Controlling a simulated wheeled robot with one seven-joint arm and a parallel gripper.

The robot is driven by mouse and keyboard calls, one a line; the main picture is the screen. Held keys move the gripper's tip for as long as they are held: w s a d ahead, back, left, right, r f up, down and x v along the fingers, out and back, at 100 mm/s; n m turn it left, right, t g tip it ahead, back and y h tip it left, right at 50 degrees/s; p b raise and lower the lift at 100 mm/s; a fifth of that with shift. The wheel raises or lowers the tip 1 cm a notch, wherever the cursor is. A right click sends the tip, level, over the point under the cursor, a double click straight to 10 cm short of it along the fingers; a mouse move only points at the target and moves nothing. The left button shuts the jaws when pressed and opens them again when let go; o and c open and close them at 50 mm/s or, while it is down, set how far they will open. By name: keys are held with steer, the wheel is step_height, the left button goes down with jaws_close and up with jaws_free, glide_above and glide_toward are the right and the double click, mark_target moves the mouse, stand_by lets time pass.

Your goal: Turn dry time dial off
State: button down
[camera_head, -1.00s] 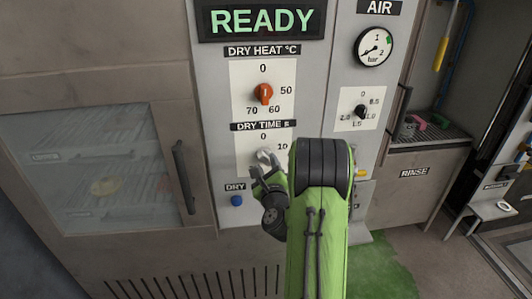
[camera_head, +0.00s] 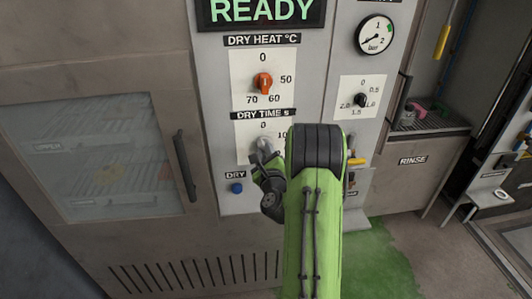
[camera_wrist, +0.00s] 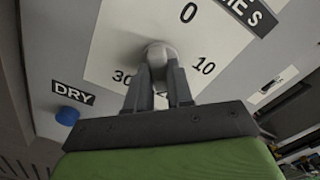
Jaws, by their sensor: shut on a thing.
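The dry time dial (camera_wrist: 158,54) is a light grey knob on a white scale plate, under the DRY TIME label (camera_head: 263,114). In the wrist view the plate (camera_wrist: 110,50) shows 0 at the top, 10 at the right and 30 at the lower left. My gripper (camera_wrist: 160,72) is shut on the dial, with a finger on either side of it. The fingers and palm hide the lower part of the scale, and I cannot tell which mark the dial points at. In the head view my arm and gripper (camera_head: 264,160) partly cover the dial.
The orange dry heat dial (camera_head: 263,83) is just above. A blue DRY button (camera_head: 237,188) sits at lower left, also seen in the wrist view (camera_wrist: 67,116). A black air dial (camera_head: 361,100) is to the right. The glass oven door (camera_head: 110,160) has a handle (camera_head: 185,165).

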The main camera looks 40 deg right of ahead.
steer(key=shift+n, duration=0.3)
steer(key=n+b, duration=0.2)
steer(key=n, duration=0.4)
steer(key=n+b, duration=0.3)
steer(key=n, duration=0.3)
steer(key=n+b, duration=0.2)
steer(key=n, duration=0.4)
steer(key=shift+f, duration=0.25)
steer(key=n+b, duration=0.4)
steer(key=b, duration=0.1)
steer(key=n+b, duration=0.5)
steer(key=shift+b, duration=0.35)
steer(key=shift+r+n, duration=0.1)
steer(key=shift+n, duration=0.2)
